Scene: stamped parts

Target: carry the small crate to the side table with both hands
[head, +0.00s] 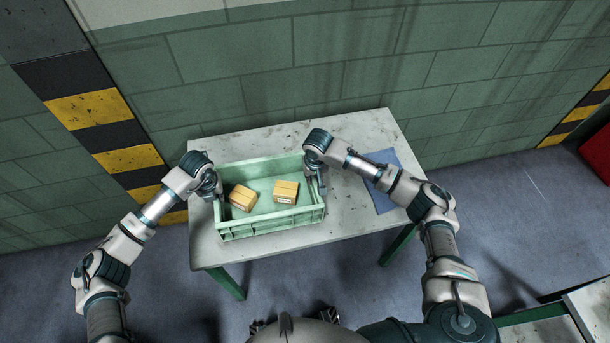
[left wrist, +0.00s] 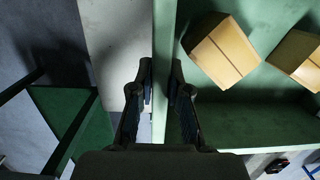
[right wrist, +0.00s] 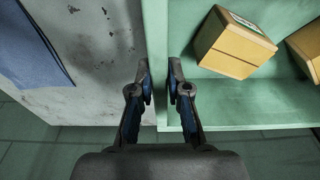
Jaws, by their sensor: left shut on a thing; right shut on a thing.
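The small crate (head: 270,226) is light green and open-topped, with two cardboard boxes inside, a left one (head: 243,197) and a right one (head: 286,192). It is at the side table (head: 230,148), over the left part of its worn white top; I cannot tell if its base touches. My left gripper (head: 217,194) is shut on the crate's left wall, with one finger on each side of the rim in the left wrist view (left wrist: 160,85). My right gripper (head: 318,184) is shut on the right wall, which also shows between its fingers in the right wrist view (right wrist: 160,85).
A blue sheet (head: 383,190) lies on the table right of the crate. A green block wall (head: 330,60) stands behind the table. Another pale surface (head: 590,305) is at the lower right, and a red object (head: 600,152) is at the far right.

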